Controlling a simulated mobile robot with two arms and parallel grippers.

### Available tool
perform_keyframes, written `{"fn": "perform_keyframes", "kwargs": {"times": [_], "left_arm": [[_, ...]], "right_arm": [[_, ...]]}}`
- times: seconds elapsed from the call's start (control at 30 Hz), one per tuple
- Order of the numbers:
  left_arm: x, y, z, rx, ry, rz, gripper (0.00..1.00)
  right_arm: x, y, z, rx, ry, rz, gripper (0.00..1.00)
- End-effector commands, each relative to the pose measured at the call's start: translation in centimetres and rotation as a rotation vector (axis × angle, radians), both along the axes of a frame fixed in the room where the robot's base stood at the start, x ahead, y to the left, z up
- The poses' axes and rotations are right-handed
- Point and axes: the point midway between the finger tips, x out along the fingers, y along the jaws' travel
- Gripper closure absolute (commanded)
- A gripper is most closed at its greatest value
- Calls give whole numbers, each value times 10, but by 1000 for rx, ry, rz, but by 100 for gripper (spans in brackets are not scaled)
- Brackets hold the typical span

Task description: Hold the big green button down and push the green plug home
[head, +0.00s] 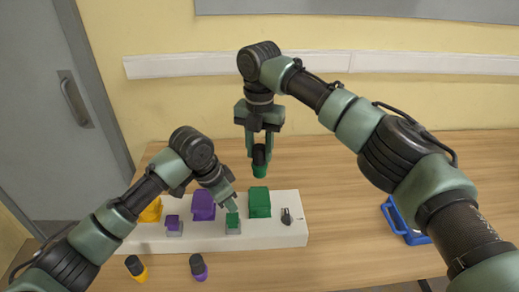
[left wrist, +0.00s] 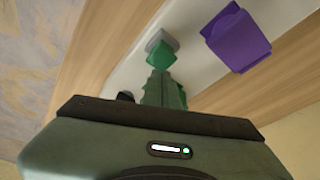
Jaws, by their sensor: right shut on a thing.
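The green button (head: 233,220) sits on a grey base at the front of a long white board (head: 285,237). It also shows in the left wrist view (left wrist: 160,53). My left gripper (head: 231,207) is shut and empty, its fingertips at the button's top. I cannot tell whether they touch it or whether it is pressed down. The green socket box (head: 259,203) stands behind and right of the button. My right gripper (head: 259,150) is shut on the green plug (head: 260,172), which has a black upper part. It holds the plug upright, apart from and above the green box.
A purple box (head: 203,204), a purple button (head: 172,223) and a yellow box (head: 152,211) are left on the board. A small black switch (head: 286,216) is at its right. Yellow (head: 136,268) and purple (head: 199,267) plugs stand in front. A blue tray (head: 397,222) lies right.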

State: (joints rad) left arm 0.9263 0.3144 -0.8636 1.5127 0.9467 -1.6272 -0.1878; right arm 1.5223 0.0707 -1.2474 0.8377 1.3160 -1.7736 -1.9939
Motion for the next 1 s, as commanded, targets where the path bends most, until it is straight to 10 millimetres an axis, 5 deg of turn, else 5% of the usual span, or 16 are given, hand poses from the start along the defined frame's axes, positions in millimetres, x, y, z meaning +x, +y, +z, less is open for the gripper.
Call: {"fn": "perform_keyframes", "kwargs": {"times": [1.0], "left_arm": [[0,0,-31,0,2,1,100]], "right_arm": [[0,0,0,0,0,0,100]]}}
